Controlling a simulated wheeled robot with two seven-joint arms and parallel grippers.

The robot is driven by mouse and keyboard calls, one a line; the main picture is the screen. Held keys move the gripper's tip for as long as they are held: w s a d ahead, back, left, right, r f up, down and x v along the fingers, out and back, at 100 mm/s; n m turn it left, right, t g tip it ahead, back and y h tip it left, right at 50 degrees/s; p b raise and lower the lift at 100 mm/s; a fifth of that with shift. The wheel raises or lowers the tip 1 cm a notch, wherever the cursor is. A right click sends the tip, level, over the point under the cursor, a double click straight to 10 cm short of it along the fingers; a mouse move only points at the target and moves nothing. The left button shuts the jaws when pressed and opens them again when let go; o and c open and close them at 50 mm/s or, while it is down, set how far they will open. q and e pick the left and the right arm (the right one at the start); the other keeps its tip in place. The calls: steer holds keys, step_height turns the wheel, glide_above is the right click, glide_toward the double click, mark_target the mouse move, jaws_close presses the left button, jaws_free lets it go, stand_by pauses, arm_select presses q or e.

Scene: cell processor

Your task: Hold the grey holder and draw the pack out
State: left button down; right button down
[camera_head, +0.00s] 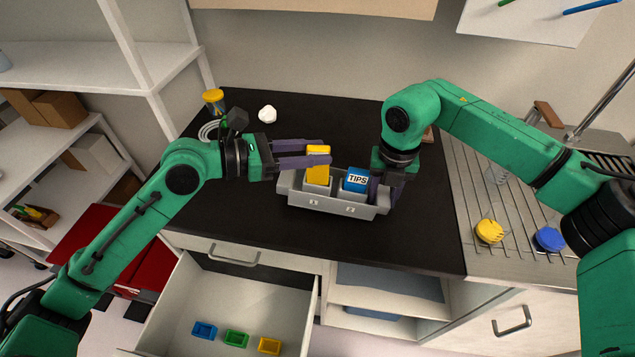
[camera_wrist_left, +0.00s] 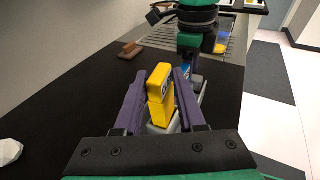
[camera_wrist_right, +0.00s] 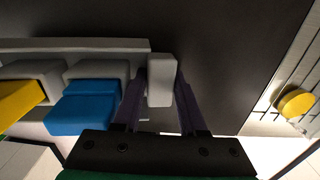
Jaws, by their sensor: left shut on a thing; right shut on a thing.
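The grey holder (camera_head: 330,203) stands on the black worktop with two sockets. A yellow pack (camera_head: 318,168) stands upright at its left socket and rises above the blue pack (camera_head: 356,180), marked TIPS, in the right socket. I cannot tell how deep the yellow pack's lower end sits. My left gripper (camera_head: 328,153) is shut on the yellow pack, which also shows between its purple fingers in the left wrist view (camera_wrist_left: 160,98). My right gripper (camera_head: 384,190) points down, shut on the holder's right end, a grey block in the right wrist view (camera_wrist_right: 161,80).
A yellow-topped container (camera_head: 213,101) and a white lump (camera_head: 267,114) stand at the back left. An open drawer (camera_head: 175,310) below holds small blue, green and yellow trays. A ribbed metal surface (camera_head: 465,200) with yellow and blue round caps lies right. The worktop's front is clear.

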arm_select(q)
steer(key=shift+a+r, duration=0.1)
steer(key=shift+r, duration=0.7)
arm_select(e)
steer(key=shift+s+d+f, duration=0.15)
steer(key=shift+d+f, duration=0.05)
arm_select(q)
step_height(320, 180, up, 7)
steer(key=shift+f, duration=0.15)
arm_select(e)
steer(key=shift+a+r, duration=0.1)
steer(key=shift+c, duration=2.2)
jaws_free()
step_height(320, 180, up, 12)
